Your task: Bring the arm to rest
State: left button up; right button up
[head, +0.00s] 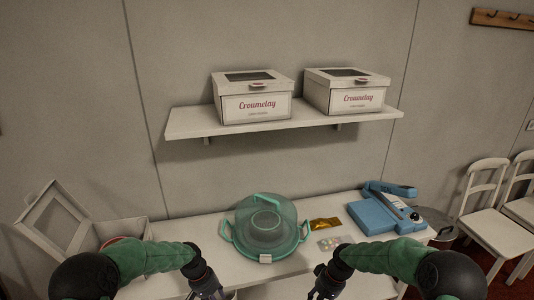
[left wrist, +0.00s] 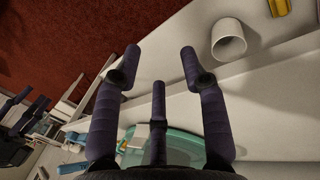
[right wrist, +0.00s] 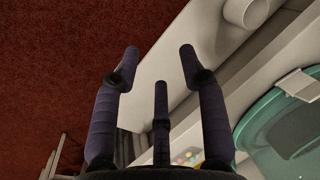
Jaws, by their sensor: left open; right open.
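My left gripper (head: 210,290) is at the bottom edge of the head view, in front of the table, only partly in frame. In the left wrist view (left wrist: 159,56) its fingers are spread with nothing between them. My right gripper (head: 322,288) hangs in front of the table to the right. In the right wrist view (right wrist: 159,54) its fingers are also spread and empty.
The white table (head: 196,232) holds an open white box (head: 62,240) at left, a gold packet (head: 324,225), a blister pack (head: 330,243) and a blue device (head: 372,218). Two cake boxes (head: 252,105) (head: 345,98) stand on the wall shelf (head: 190,121). White chairs (head: 484,205) are at right.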

pick_arm(q)
jog(key=s+d+f+n, duration=0.1)
jog(key=s+d+f, duration=0.4)
jog(key=s+f, duration=0.7)
pick_arm(e)
jog(key=s+a+f, duration=0.5)
jog(key=s+f, duration=0.7)
pick_arm(q)
jog(key=s+d+f, duration=0.1)
jog(key=s+f, duration=0.1)
jog(key=s, duration=0.5)
jog(key=s+d+f+n+h, duration=0.1)
jog(key=s+f, duration=0.1)
jog(key=s, duration=0.5)
jog(key=shift+f, duration=0.25)
pick_arm(e)
jog(key=s+a+f+m, duration=0.1)
jog(key=s+f, duration=0.1)
jog(key=s, duration=0.5)
jog(key=s+a+f+m+y, duration=0.1)
jog(key=s+f, duration=0.1)
jog(key=s, duration=0.4)
jog(key=shift+s+f, duration=0.25)
jog(key=shift+s, duration=0.15)
pick_arm(q)
jog(key=shift+s, duration=0.1)
